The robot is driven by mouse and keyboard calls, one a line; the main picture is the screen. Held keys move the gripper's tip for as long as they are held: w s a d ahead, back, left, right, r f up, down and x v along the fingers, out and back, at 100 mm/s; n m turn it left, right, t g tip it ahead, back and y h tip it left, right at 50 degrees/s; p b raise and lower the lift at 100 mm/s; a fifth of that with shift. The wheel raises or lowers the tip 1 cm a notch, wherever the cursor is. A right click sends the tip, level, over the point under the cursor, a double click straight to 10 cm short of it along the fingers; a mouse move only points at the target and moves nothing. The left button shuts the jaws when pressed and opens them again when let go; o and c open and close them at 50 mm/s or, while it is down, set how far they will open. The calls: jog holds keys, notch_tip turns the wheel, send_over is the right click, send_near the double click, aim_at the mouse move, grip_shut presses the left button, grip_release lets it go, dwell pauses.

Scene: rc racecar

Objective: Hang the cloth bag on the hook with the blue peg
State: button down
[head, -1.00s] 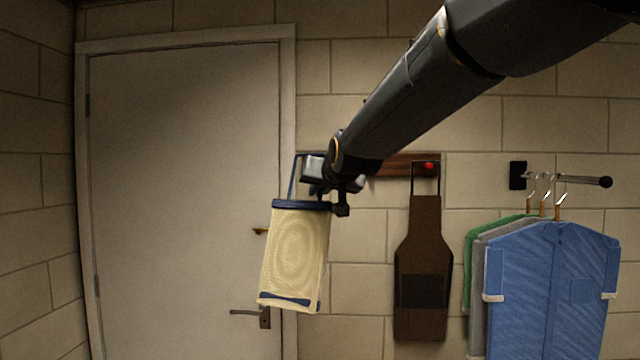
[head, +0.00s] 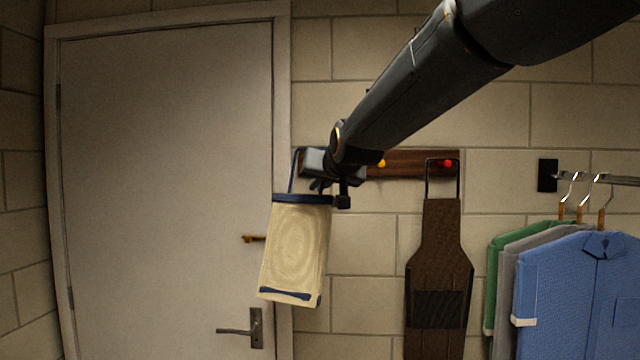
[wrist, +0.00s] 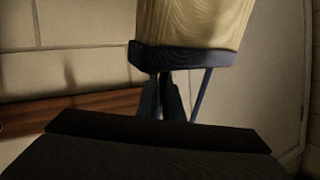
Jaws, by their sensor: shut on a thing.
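The cloth bag (head: 297,250) is cream with a dark blue rim, a blue band near its bottom and a dark blue strap. My gripper (head: 320,184) is shut on the bag at its strap or rim, and the bag hangs below it, slightly tilted. In the wrist view the cream bag (wrist: 195,25) and its blue rim show beyond my gripper (wrist: 165,105). The wooden hook board (head: 410,165) is on the wall behind my gripper. It shows a yellow peg (head: 381,163) and a red peg (head: 447,163). No blue peg is visible; my arm and gripper cover part of the board.
A brown apron (head: 437,260) hangs from the red peg. Shirts (head: 575,285) hang from a wall rail at the right. A closed door (head: 165,190) with a handle (head: 256,328) is at the left, behind the bag. Bare wall lies between bag and apron.

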jog(key=w+f+b, duration=0.2)
jog(key=w+b, duration=0.6)
jog(key=w, duration=0.4)
jog(key=shift+w+d+f, duration=0.15)
jog(key=shift+w+d, duration=0.05)
jog(key=shift+w, duration=0.15)
dwell(1.3)
dwell(0.6)
jog(key=c, duration=1.8)
grip_release()
jog(key=shift+b+v, duration=1.5)
jog(key=shift+v, duration=2.45)
